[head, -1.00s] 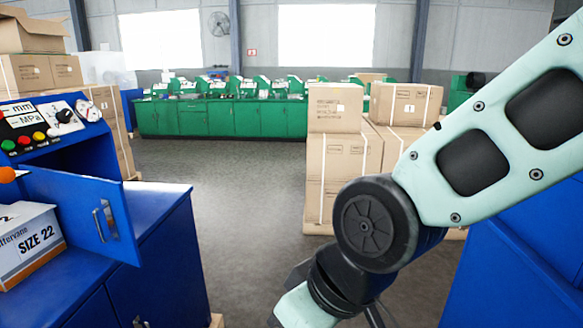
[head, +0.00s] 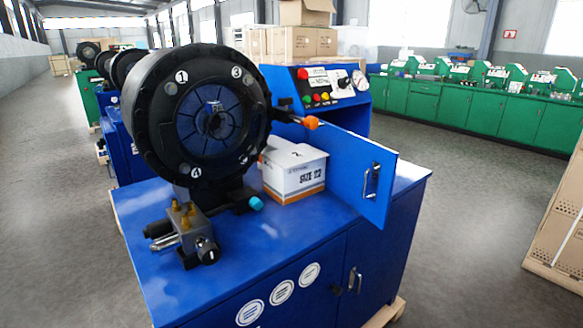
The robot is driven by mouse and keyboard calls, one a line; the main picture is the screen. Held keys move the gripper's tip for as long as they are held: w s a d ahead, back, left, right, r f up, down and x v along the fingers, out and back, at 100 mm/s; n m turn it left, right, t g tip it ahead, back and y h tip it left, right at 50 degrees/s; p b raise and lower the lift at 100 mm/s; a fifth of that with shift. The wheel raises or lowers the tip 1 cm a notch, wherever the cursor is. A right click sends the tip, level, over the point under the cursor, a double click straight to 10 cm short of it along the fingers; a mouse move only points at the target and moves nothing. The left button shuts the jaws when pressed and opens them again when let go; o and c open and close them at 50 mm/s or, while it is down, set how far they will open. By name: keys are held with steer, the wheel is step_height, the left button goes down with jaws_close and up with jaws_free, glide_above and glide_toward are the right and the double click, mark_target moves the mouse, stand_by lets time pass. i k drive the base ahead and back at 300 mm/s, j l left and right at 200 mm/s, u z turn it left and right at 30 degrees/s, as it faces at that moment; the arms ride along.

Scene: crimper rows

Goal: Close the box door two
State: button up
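A blue box door (head: 347,172) with a metal handle (head: 372,181) stands open on the blue crimper cabinet, swung out toward the right front of the control box (head: 322,92). No number shows on the door itself. A white carton (head: 296,172) marked "2" and "SIZE 22" sits on the cabinet top, left of the door. My gripper is out of view, and so is my arm.
The black round crimper head (head: 200,112) stands left of the carton, with a valve block (head: 186,232) in front. An orange-tipped lever (head: 311,122) sticks out near the door's top.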

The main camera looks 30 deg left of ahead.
mark_target(361, 171)
steer(key=j+u, duration=0.2)
steer(key=u, duration=0.25)
steer(key=i+j+u, duration=0.1)
steer(key=u, duration=0.35)
steer(key=i+l+z, duration=0.1)
steer(key=z, duration=0.3)
steer(key=i+l+z, duration=0.1)
steer(key=z, duration=0.3)
steer(key=i+z, duration=0.2)
steer(key=z, duration=0.15)
steer(key=i+z, duration=0.3)
steer(key=i, duration=0.4)
steer(key=i+u, duration=0.3)
steer(key=i+l+u, duration=0.3)
steer(key=k+j, duration=0.1)
